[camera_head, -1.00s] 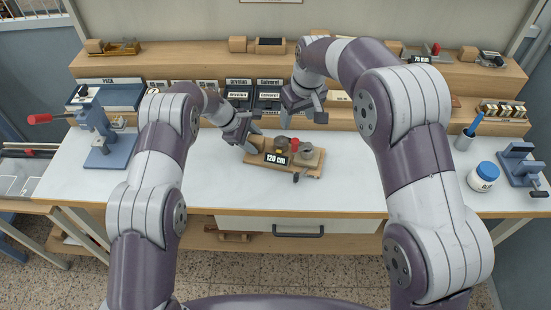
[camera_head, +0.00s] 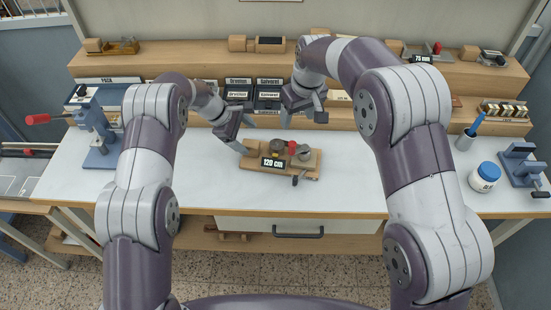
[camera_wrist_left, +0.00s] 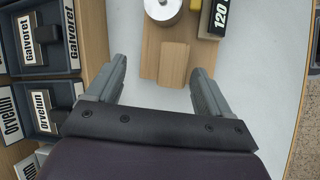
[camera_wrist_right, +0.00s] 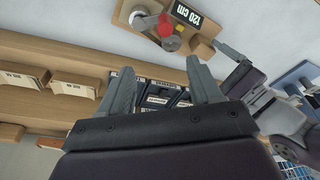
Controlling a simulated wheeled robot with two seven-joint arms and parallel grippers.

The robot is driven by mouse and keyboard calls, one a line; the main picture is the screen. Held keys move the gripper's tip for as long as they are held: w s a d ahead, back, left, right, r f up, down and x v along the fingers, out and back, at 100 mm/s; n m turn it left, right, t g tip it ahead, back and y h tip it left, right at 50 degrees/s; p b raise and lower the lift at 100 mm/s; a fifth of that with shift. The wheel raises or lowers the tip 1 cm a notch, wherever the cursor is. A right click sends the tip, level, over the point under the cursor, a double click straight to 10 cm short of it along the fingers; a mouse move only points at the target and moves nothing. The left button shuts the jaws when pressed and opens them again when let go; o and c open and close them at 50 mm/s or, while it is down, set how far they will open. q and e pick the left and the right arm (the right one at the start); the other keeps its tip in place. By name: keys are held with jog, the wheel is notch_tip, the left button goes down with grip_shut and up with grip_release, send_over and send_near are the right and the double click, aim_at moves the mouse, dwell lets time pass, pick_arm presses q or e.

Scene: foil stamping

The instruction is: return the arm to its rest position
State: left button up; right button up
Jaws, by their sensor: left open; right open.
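My left gripper (camera_head: 245,145) is open and empty at the left end of a wooden board with a "120 cm" label. In the left wrist view its fingers (camera_wrist_left: 160,85) are spread, with a bare wooden block (camera_wrist_left: 173,64) beyond and between them. My right gripper (camera_head: 303,120) is open and empty, held above the back of the bench near the labelled trays. In the right wrist view its fingers (camera_wrist_right: 157,90) are apart with nothing between them. The wooden board (camera_head: 308,168) carries the label (camera_head: 273,163), a red part (camera_head: 292,147) and round metal parts.
A blue press (camera_head: 95,125) with a red handle stands on the left. A white jar with a blue lid (camera_head: 485,176), a cup with a blue tool (camera_head: 466,141) and a blue clamp (camera_head: 520,165) stand on the right. The white worktop (camera_head: 345,185) around the board is mostly clear.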

pick_arm(q)
jog(key=v, duration=0.8)
jog(key=s+a+f+m+g+y, duration=0.1)
jog(key=s+a+f+m+y, duration=0.1)
jog(key=s+m, duration=0.25)
jog(key=s+a+f+m+y, duration=0.1)
jog(key=s+a+m, duration=0.15)
jog(key=s, duration=0.35)
jog(key=s+r+m+y, duration=0.1)
jog(key=s+r+m, duration=0.2)
jog(key=s, duration=0.7)
jog(key=s+d+r+m+y, duration=0.1)
jog(key=s+r+m, duration=0.2)
jog(key=s, duration=0.7)
jog(key=shift+r+m+t+y, duration=0.3)
jog(key=shift+r+m+y, duration=0.1)
jog(key=shift+m, duration=0.6)
pick_arm(e)
jog(key=s+d+f+m, duration=0.1)
jog(key=s+d+m, duration=0.1)
jog(key=s+d, duration=0.3)
jog(key=s+d+f+m, duration=0.1)
jog(key=s+d, duration=0.4)
jog(key=s, duration=0.7)
jog(key=s+d+f+m+h, duration=0.1)
jog(key=s+d, duration=0.3)
jog(key=s, duration=0.5)
jog(key=shift+s+d+m+g, duration=0.2)
jog(key=shift+d+m+g, duration=0.2)
jog(key=shift+m, duration=0.5)
